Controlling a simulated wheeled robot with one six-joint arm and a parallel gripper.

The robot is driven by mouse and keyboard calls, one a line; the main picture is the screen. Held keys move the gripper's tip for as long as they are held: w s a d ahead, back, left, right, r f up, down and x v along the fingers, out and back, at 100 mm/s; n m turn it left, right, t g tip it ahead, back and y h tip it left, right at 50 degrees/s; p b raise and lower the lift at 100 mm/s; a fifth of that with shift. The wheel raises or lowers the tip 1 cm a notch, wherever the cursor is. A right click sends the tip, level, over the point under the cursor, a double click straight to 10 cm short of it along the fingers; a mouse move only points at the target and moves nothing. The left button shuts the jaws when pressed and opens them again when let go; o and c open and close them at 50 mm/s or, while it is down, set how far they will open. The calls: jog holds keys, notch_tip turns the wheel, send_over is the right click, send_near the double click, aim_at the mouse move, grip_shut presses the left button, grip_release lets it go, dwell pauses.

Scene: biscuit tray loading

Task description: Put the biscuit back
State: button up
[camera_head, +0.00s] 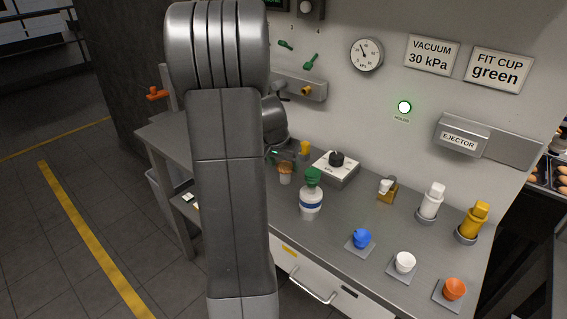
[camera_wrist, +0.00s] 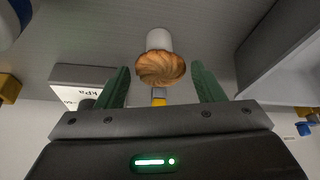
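A round golden biscuit (camera_wrist: 161,70) with a swirled top sits on a small white stand (camera_wrist: 159,40) in the wrist view. In the head view the biscuit (camera_head: 285,168) shows on its white stand (camera_head: 285,179) just right of my arm. My gripper (camera_wrist: 161,84) is open, its two green fingers on either side of the biscuit with gaps visible. In the head view my arm hides most of the gripper; a little green finger shows left of the biscuit. More biscuits lie on a dark tray (camera_head: 537,180) at the right edge, partly cut off.
A white bottle with a green cup (camera_head: 313,176) stands close right of the biscuit. A dial box (camera_head: 337,169) is behind.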

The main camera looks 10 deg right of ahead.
aim_at(286, 163)
jog(key=shift+o, duration=0.6)
jog(key=shift+r, duration=0.1)
jog(key=shift+r, duration=0.15)
jog(key=v, duration=1.2)
jog(key=shift+w+d, duration=0.1)
jog(key=x, duration=1.3)
jog(key=shift+s, duration=0.2)
jog(key=shift+a+r, duration=0.2)
jog(key=shift+r, duration=1.75)
